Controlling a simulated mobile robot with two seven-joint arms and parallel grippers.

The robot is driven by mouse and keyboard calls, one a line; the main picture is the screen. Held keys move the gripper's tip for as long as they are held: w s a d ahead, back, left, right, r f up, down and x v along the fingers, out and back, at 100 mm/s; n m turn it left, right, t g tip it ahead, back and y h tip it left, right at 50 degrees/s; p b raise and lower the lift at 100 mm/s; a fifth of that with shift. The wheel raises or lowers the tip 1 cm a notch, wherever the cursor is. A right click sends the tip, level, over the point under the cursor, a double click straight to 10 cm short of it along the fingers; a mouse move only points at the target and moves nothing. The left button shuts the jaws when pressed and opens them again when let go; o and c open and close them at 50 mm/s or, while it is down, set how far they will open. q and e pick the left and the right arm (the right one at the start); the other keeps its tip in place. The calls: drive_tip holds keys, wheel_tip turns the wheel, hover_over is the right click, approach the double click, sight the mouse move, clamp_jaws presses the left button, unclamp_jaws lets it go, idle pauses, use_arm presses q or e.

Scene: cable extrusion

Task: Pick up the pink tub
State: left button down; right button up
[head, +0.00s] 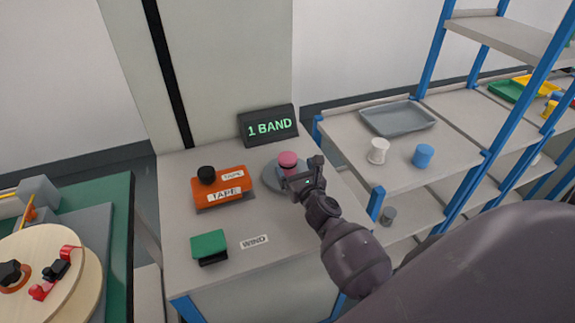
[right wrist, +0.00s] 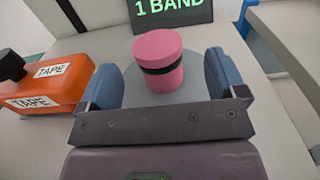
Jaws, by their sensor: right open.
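The pink tub (head: 288,159) stands upright on a round grey disc (head: 270,180) on the table. In the right wrist view the pink tub (right wrist: 158,62) has a black band around its middle. My right gripper (head: 302,174) is just in front of the tub in the head view. In the right wrist view its two blue-padded fingers (right wrist: 161,80) are open, one on each side of the tub, with gaps visible. The lower part of the tub is partly hidden by the gripper in the head view. My left gripper is not in view.
An orange tape dispenser (head: 222,188) stands left of the disc, and a green-topped block (head: 209,245) is nearer the front. A sign reading "1 BAND" (head: 268,126) stands behind. A shelf at right holds a grey tray (head: 398,118), a white spool (head: 378,151) and a blue one (head: 423,156).

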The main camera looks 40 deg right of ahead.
sight(292, 165)
drive_tip(key=x, duration=0.4)
drive_tip(key=shift+a, duration=0.15)
drive_tip(key=shift+w+r, duration=0.1)
drive_tip(key=shift+w, duration=0.5)
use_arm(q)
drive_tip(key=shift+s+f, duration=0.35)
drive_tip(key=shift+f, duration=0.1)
use_arm(e)
drive_tip(key=c, duration=1)
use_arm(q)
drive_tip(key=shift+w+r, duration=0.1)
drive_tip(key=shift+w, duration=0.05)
